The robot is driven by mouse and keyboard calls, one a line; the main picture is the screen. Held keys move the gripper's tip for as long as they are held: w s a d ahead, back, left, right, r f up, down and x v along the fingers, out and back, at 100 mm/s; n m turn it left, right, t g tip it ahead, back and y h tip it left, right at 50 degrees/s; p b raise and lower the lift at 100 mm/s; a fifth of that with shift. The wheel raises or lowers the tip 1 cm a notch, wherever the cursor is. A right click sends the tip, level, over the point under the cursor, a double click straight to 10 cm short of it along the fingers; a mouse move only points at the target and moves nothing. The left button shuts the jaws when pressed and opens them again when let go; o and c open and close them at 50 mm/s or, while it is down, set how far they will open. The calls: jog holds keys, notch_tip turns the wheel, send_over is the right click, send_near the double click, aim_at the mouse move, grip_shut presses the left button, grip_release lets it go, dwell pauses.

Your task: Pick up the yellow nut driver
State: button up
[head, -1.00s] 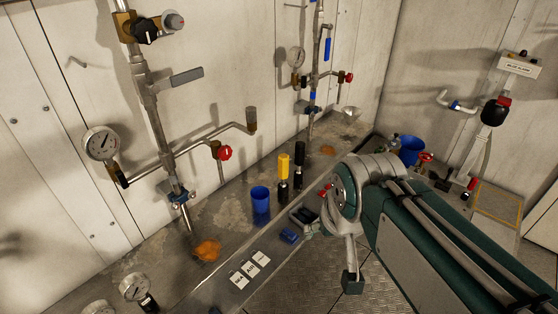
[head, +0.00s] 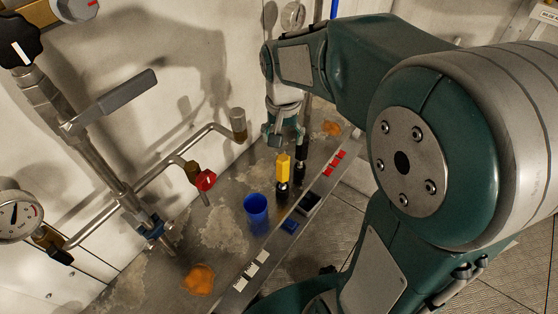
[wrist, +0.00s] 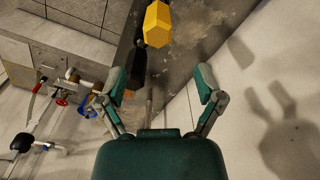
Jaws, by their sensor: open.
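The yellow nut driver (head: 283,168) stands upright on the metal bench, its yellow handle above a dark lower part. In the wrist view its yellow handle (wrist: 157,25) shows near the top, ahead of the fingers and apart from them. A black-handled driver (head: 300,146) stands close beside it; its dark shape also shows in the wrist view (wrist: 122,75). My gripper (wrist: 160,90) is open and empty, its two green-grey fingers spread. In the head view my gripper (head: 283,137) hangs just behind and above the drivers, partly hidden.
A blue cup (head: 256,208) stands on the bench left of the drivers. A red-handled valve (head: 205,180) and pipes line the wall behind.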

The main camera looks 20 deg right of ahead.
aim_at(283, 167)
jog(key=f, duration=0.9)
jog(key=shift+s+a+f, duration=0.1)
jog(key=shift+s+f, duration=0.15)
jog(key=shift+s, duration=0.15)
jog(key=c, duration=1.2)
